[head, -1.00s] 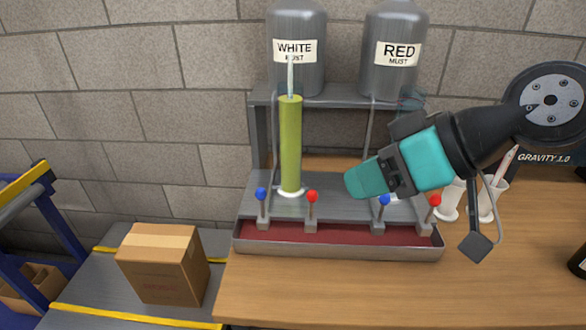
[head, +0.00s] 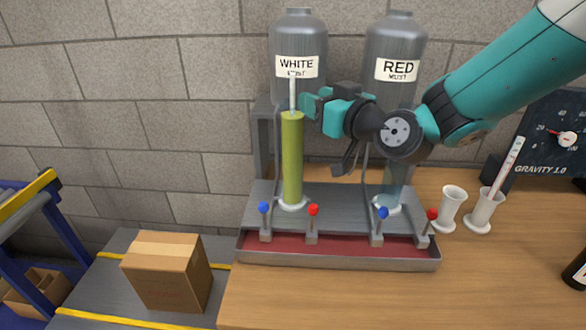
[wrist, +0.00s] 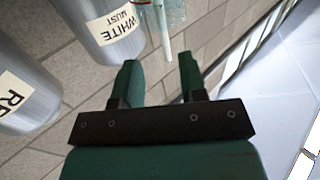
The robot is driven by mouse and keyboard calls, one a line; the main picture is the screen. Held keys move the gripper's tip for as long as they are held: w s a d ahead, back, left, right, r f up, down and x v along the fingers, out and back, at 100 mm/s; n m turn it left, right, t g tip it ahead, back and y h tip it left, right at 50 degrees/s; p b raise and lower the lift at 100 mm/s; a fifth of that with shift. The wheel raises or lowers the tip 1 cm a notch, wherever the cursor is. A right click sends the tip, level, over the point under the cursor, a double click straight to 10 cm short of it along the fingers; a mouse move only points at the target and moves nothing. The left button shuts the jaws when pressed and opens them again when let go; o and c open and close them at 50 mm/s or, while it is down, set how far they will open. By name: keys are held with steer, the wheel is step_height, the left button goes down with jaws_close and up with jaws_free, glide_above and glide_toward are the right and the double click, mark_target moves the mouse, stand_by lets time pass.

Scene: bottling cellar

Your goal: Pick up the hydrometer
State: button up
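The hydrometer (head: 293,95) stands upright in the tall cylinder of yellow-green liquid (head: 291,160), in front of the WHITE MUST tank. Only its pale stem shows above the rim. My gripper (head: 309,105) is just right of the stem at rim height, its teal fingers pointing left toward it. In the wrist view the fingers (wrist: 160,75) are apart with nothing held between them. A pale rod, seemingly the stem (wrist: 166,42), shows beyond the fingertips, apart from them.
The WHITE tank (head: 298,45) and RED tank (head: 395,45) stand behind. Valves with blue and red knobs line the red-floored tray (head: 340,257). A second cylinder (head: 390,185) is to the right. White cups (head: 450,207) stand further right, one holding a marked stick (head: 508,160). The front bench is clear.

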mark_target(294, 91)
steer(key=p+x, duration=0.2)
steer(key=x, duration=0.1)
steer(key=p+x, duration=0.2)
steer(key=x, duration=0.1)
steer(key=shift+a+r, duration=0.25)
steer(key=shift+a, duration=0.1)
steer(key=shift+w+a+f, duration=0.1)
steer(key=shift+w+a, duration=0.05)
steer(key=shift+w, duration=0.05)
jaws_close()
